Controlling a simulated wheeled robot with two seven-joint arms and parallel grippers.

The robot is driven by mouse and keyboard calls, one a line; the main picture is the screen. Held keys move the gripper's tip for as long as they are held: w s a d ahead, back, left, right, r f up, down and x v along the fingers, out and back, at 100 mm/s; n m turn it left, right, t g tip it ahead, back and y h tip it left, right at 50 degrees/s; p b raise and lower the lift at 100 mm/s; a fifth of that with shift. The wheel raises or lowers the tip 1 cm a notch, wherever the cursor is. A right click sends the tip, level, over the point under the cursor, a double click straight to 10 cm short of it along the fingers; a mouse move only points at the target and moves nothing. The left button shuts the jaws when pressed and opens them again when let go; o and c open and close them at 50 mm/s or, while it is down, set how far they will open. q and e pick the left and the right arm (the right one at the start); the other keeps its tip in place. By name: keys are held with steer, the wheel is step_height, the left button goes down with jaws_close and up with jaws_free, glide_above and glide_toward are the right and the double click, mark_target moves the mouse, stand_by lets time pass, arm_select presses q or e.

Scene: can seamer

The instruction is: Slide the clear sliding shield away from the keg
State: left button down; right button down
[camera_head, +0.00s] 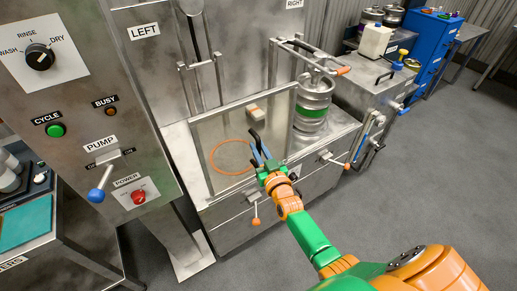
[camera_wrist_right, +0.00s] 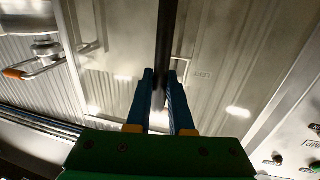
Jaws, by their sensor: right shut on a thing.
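The clear sliding shield (camera_head: 207,134) is a transparent panel in a metal frame, standing upright in front of the left part of the machine's bay. The silver keg (camera_head: 313,106) with a green band stands upright on the deck by the shield's right edge, largely uncovered. My right gripper (camera_head: 261,157) is at the shield's front, shut on its black handle (camera_head: 254,138). In the right wrist view, the blue fingers of my right gripper (camera_wrist_right: 162,88) close around the dark bar of this handle (camera_wrist_right: 168,35). My left gripper is not in view.
An orange ring (camera_head: 231,141) shows through the shield. Orange-knobbed levers (camera_head: 255,221) stick out along the front. The control panel (camera_head: 85,105) stands at the left. A steel cabinet (camera_head: 375,85) and blue unit (camera_head: 432,50) stand at the right. The floor at the right is clear.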

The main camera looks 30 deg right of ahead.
steer(key=shift+a+f, duration=0.1)
steer(key=shift+f, duration=0.05)
steer(key=c, duration=0.9)
jaws_free()
steer(key=shift+c, duration=0.2)
steer(key=shift+o, duration=0.7)
steer(key=shift+w+a, duration=0.1)
steer(key=shift+a, duration=0.1)
steer(key=s, duration=0.7)
steer(key=shift+a+p, duration=0.3)
steer(key=shift+a, duration=0.15)
